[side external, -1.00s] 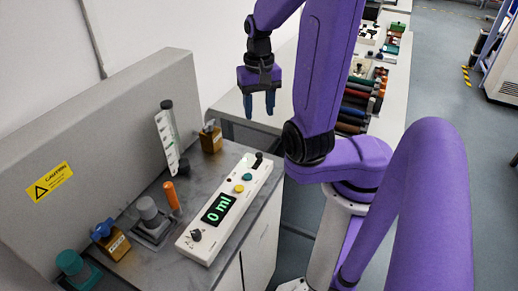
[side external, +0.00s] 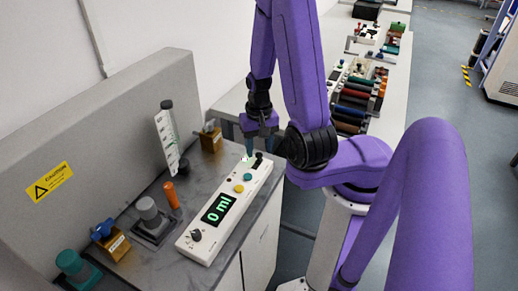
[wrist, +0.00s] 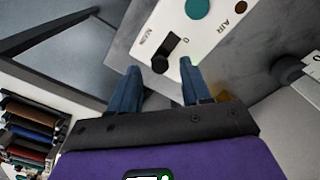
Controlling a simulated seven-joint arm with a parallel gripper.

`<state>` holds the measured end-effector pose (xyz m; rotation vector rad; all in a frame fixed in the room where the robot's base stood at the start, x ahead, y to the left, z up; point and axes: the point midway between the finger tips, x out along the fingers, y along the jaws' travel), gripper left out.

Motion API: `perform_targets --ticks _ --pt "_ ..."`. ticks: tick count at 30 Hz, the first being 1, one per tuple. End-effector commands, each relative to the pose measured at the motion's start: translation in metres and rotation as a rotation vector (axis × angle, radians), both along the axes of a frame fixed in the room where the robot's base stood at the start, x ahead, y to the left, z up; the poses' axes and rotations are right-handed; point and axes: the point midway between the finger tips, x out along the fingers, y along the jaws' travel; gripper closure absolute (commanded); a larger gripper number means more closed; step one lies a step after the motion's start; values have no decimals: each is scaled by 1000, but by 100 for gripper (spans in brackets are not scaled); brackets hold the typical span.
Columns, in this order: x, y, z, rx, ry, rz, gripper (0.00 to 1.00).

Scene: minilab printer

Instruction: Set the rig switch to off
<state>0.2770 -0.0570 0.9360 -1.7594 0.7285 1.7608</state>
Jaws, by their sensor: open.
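The white control panel (side external: 228,215) lies on the grey bench, with a display reading 0 ml. A small black switch (side external: 259,157) stands at its far end; I take it to be the rig switch. In the wrist view the black switch (wrist: 163,55) stands on the white panel beside a "0" mark and a small label I cannot read surely. My gripper (side external: 260,148) is open, just above the switch end of the panel. In the wrist view its blue fingers (wrist: 157,74) are apart and empty, with the switch just ahead between them. Whether they touch it I cannot tell.
The panel also carries a yellow button (side external: 239,189), a teal button (side external: 247,177) and a black knob (side external: 196,235). A brass-coloured block (side external: 211,141) and a tilted white rack (side external: 167,140) stand to the left. The bench ends just right of the panel.

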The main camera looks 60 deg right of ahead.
Motion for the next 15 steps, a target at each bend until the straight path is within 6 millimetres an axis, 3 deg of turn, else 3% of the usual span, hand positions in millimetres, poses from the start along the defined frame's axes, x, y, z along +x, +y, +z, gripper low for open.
perform_targets --ticks 15 --pt "0 0 -12 -1 -1 0 52"
